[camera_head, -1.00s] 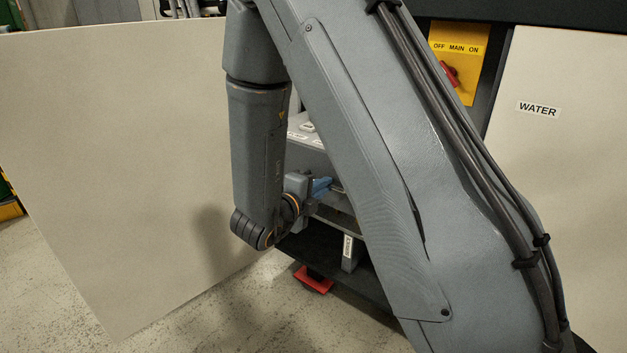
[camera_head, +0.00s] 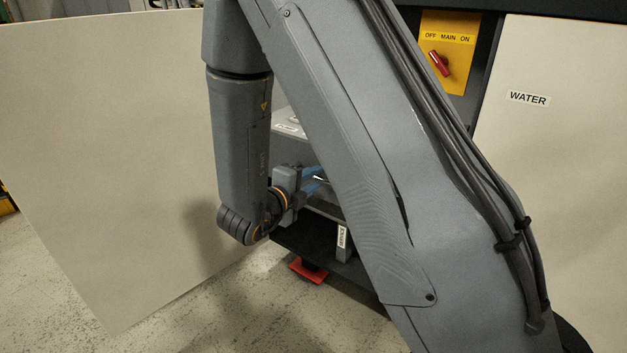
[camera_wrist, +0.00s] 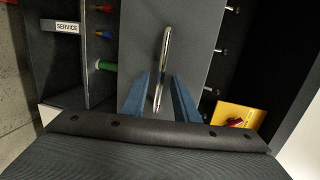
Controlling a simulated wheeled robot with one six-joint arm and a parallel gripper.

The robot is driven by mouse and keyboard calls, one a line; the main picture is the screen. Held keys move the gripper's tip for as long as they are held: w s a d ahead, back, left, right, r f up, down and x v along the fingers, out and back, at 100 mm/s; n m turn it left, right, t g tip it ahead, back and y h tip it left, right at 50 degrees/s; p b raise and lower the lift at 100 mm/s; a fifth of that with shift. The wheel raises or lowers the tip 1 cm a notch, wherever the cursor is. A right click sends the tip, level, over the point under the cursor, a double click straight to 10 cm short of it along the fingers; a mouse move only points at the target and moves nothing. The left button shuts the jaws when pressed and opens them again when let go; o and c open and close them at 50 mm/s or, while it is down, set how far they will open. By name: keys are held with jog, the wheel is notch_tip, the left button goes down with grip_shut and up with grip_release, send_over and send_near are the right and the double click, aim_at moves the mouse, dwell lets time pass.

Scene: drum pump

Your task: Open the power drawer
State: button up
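The drawer front is a plain grey panel (camera_wrist: 192,40) with a slim silver bar handle (camera_wrist: 162,68) in the wrist view. My gripper (camera_wrist: 160,95) has its two blue fingers apart, one on each side of the handle's near end. A gap shows between the handle and each finger, so it is not gripped. In the head view my gripper (camera_head: 314,178) is at the grey cabinet's front, and my arm hides much of the drawer.
An open white door panel (camera_head: 100,150) stands at the left. A yellow main switch plate (camera_head: 448,50) and a white WATER panel (camera_head: 550,150) are at the right. In the wrist view, a SERVICE label (camera_wrist: 60,27) and coloured fittings (camera_wrist: 105,66) lie left of the drawer.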

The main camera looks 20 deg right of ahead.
jog(key=v, duration=0.7)
jog(key=shift+s, duration=0.2)
jog(key=shift+w+a, duration=0.15)
jog(key=a+n+g+y+p, duration=0.2)
jog(key=a+n+y+p, duration=0.35)
jog(key=n+y, duration=0.8)
jog(key=s+d+r+n+g, duration=0.1)
jog(key=s+d+n+g, duration=0.1)
jog(key=s+n+g, duration=0.2)
jog(key=s+d+r+n+g+h+p, duration=0.1)
jog(key=s+d+r+n+g, duration=0.1)
jog(key=s+n, duration=0.9)
jog(key=s+d+g, duration=0.1)
jog(key=s, duration=0.5)
jog(key=shift+d+g, duration=0.2)
jog(key=shift+g, duration=0.2)
